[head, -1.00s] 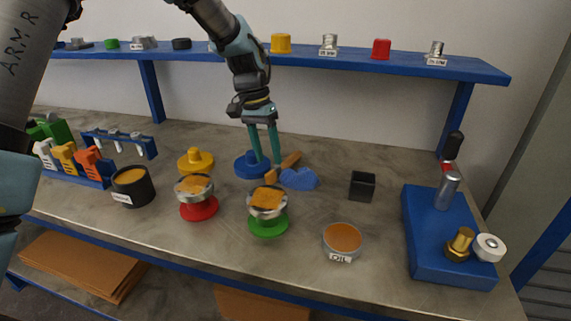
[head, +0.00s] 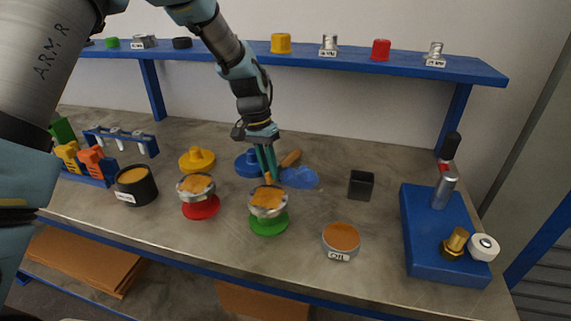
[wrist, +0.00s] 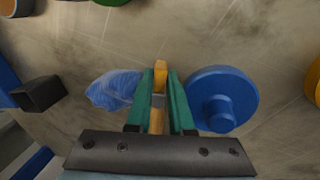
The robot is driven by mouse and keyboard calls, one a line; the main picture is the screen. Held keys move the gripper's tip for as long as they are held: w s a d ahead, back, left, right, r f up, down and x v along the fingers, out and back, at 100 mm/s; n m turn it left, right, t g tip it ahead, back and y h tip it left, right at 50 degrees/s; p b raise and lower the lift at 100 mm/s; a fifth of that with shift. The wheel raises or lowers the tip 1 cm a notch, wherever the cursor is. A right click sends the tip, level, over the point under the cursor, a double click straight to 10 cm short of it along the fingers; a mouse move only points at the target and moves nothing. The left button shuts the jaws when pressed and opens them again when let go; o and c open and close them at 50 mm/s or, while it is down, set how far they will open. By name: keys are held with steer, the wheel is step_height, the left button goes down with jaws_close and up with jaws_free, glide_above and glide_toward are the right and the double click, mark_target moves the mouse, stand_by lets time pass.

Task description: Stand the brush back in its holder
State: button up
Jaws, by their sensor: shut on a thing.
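The brush (head: 291,157) has a wooden handle and lies low over the bench, behind the green-based vessel. My gripper (head: 268,168) points down and is shut on the brush. In the wrist view the brush (wrist: 159,76) shows between the green fingers of my gripper (wrist: 160,92), with a grey band partly visible; the fingers hide much of it. A black square open-topped cup (head: 361,185), which looks like the holder, stands empty to the right of my gripper. The cup (wrist: 40,93) is also at the left in the wrist view.
A crumpled blue cloth (head: 300,177) lies right beside the brush. A blue flanged piece (head: 246,164) stands just left of my fingers. Vessels on green (head: 268,224) and red (head: 201,208) bases stand in front. An OIL dish (head: 341,238) and a blue fixture (head: 430,240) are at right.

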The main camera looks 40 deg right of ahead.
jaws_close()
